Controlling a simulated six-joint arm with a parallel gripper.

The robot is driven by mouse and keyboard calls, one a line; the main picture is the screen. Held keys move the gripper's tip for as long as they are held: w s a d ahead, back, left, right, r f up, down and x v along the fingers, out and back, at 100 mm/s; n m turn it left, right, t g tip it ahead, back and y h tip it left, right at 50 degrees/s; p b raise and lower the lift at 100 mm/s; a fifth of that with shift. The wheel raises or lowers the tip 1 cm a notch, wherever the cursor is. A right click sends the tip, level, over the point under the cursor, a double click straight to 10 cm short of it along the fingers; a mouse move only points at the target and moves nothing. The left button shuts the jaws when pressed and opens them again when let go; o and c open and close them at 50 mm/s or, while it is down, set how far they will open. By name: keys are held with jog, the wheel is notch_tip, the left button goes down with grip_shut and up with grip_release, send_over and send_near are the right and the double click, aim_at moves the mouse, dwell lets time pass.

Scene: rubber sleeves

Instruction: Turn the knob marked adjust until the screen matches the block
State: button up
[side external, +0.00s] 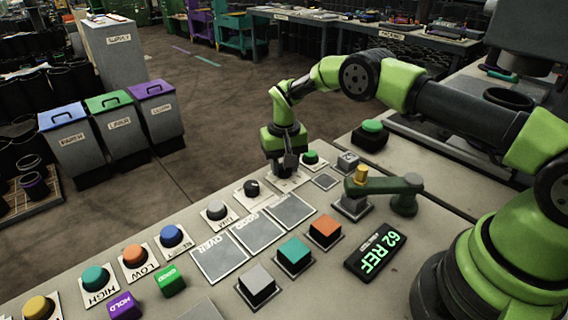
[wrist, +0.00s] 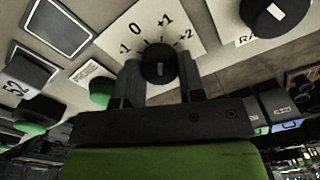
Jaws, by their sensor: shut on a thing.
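My gripper (wrist: 160,88) is shut on a round black knob (wrist: 158,64) with a short pale mark. Its fingers stand on either side of the knob. The knob sits on a white dial plate (wrist: 130,30) marked -1, 0, +1 and +2; I cannot see the word adjust. In the side external view my gripper (side external: 288,172) is low over the panel and hides most of this knob. A black display (side external: 376,252) there shows 62 REF in green, with small lettering I cannot read. A dark block (wrist: 20,84) in the wrist view bears a label that looks like 52.
Another black knob (side external: 252,189) is close by. A green button (side external: 310,158) and a small grey block (side external: 348,161) are beyond my gripper. Grey, teal (side external: 294,253) and orange blocks stand on pads nearer the display.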

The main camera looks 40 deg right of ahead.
jog(key=shift+m, duration=0.3)
jog(key=o, duration=0.9)
notch_tip(320, 180, up, 10)
jog(key=shift+f, duration=0.1)
